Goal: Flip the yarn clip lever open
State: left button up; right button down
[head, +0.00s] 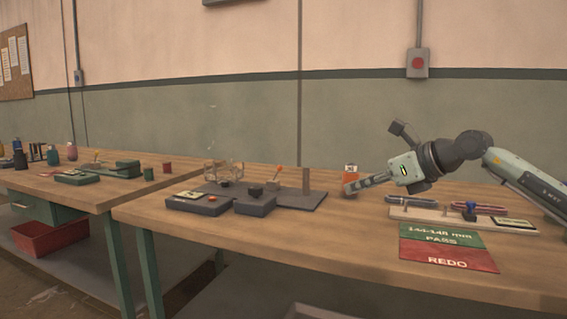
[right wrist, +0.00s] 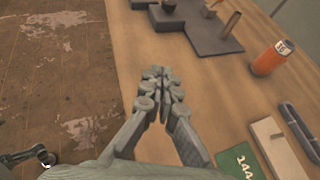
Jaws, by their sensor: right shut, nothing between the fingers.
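A small lever with an orange tip (head: 279,170) leans up from the dark grey fixture (head: 318,198) on the near bench. It looks like the clip lever, though the clip itself is too small to make out. My right gripper (head: 353,187) is to the right of the fixture, apart from it, with its fingers pointing left. In the right wrist view its fingers (right wrist: 158,78) are closed together and empty above the bench edge. Part of the fixture (right wrist: 208,35) shows beyond them there; the orange tip is not clear in that view. My left gripper is not in view.
An orange cylinder (right wrist: 271,58) stands just behind my right gripper. A grey upright post (head: 306,180) and a wire reel (head: 223,172) flank the lever. A pale gauge board (head: 428,214) and a green and red card (head: 448,248) lie to the right.

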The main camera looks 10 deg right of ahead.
aim_at(279, 168)
jog(key=i, duration=1)
